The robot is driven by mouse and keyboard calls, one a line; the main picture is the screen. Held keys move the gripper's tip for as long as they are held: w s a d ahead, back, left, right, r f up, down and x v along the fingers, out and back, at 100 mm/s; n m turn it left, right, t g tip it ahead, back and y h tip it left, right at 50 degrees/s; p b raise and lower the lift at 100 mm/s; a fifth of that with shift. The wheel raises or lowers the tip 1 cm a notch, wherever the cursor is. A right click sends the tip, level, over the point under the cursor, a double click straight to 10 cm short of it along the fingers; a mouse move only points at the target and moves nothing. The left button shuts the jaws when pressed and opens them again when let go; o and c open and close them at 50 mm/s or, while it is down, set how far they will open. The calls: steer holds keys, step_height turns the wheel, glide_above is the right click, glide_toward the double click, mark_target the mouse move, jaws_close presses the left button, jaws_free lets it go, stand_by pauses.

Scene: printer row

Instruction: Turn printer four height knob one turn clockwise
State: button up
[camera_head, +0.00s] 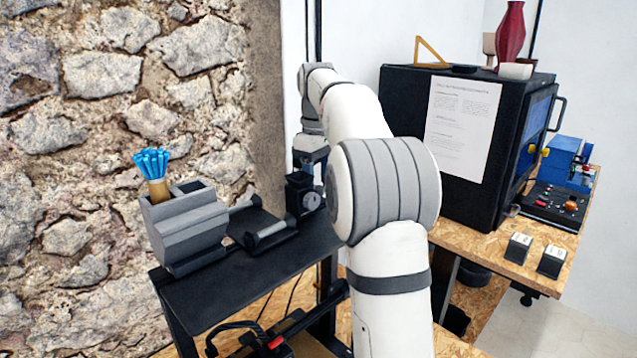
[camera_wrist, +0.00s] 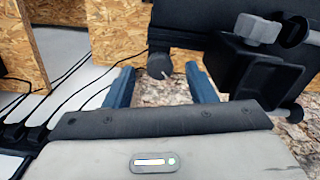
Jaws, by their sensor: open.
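In the wrist view, a small dark round knob (camera_wrist: 158,66) with a pale mark line hangs under a black machine part. It shows in the gap between the two blue-grey fingers of my gripper (camera_wrist: 161,70). The fingers are apart, one on each side of the knob, with visible space on both sides. I cannot tell how far the fingertips are from it in depth. No number marks this as printer four. In the head view my arm hides most of my gripper, and the knob cannot be seen there.
A large black enclosure (camera_head: 455,150) stands right. In the wrist view, a black block (camera_wrist: 262,75) is right of the fingers and cables run left.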

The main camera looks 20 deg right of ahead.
steer(key=shift+f, duration=0.5)
steer(key=c, duration=1)
steer(key=shift+o, duration=0.2)
steer(key=shift+r, duration=0.1)
steer(key=shift+m+p, duration=0.7)
steer(key=m+p, duration=0.2)
steer(key=m, duration=0.1)
steer(key=shift+r, duration=0.1)
steer(key=m+p, duration=0.2)
steer(key=m, duration=0.3)
